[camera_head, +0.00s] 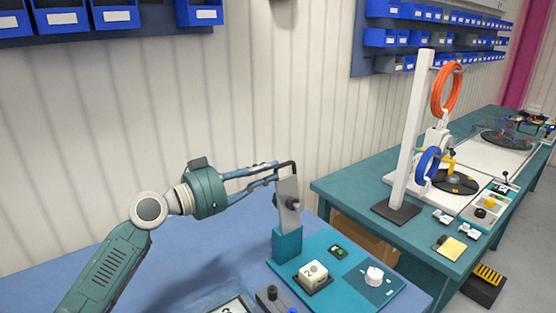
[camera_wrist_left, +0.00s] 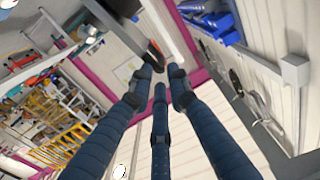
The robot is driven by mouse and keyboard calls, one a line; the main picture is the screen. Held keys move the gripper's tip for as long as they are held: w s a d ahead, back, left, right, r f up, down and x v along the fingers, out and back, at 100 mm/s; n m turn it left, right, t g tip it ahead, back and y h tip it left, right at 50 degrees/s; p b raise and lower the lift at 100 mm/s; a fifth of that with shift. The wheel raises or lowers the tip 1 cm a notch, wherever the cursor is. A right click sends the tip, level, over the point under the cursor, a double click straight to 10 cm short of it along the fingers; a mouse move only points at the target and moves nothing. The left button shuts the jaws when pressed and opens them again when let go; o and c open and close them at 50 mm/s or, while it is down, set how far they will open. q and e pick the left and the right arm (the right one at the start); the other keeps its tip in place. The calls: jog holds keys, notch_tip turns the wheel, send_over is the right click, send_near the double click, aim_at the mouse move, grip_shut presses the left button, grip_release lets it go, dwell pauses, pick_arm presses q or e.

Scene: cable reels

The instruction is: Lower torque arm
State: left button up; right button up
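A fixture with a teal block (camera_head: 287,243) stands on the blue table. An upright grey plate with a dark knob (camera_head: 288,203) rises from it and leans slightly. A bent black bar (camera_head: 291,164) is at the plate's top; I take this to be the torque arm. My left gripper (camera_head: 276,170) reaches in from the left with its fingertips at the black bar. In the left wrist view its dark blue fingers (camera_wrist_left: 160,80) are drawn near each other, with a dark piece (camera_wrist_left: 152,53) just past the tips. Whether they grip it is unclear. My right gripper is not seen.
A teal board (camera_head: 340,262) beside the block carries a cream numbered block (camera_head: 313,276) and a white knob (camera_head: 374,276). At right, another bench holds a white post (camera_head: 411,135), an orange coil (camera_head: 447,90) and a blue coil (camera_head: 427,164). Blue bins line the wall.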

pick_arm(q)
jog(key=x, duration=0.2)
jog(key=shift+w+d+p, duration=0.2)
jog(key=shift+w+p, duration=0.15)
jog(key=shift+w+d, duration=0.3)
jog(key=shift+d, duration=0.2)
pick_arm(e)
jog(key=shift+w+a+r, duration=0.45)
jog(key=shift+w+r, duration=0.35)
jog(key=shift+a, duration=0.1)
pick_arm(q)
grip_shut()
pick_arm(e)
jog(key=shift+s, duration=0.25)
pick_arm(q)
jog(key=shift+s+d+f, duration=0.1)
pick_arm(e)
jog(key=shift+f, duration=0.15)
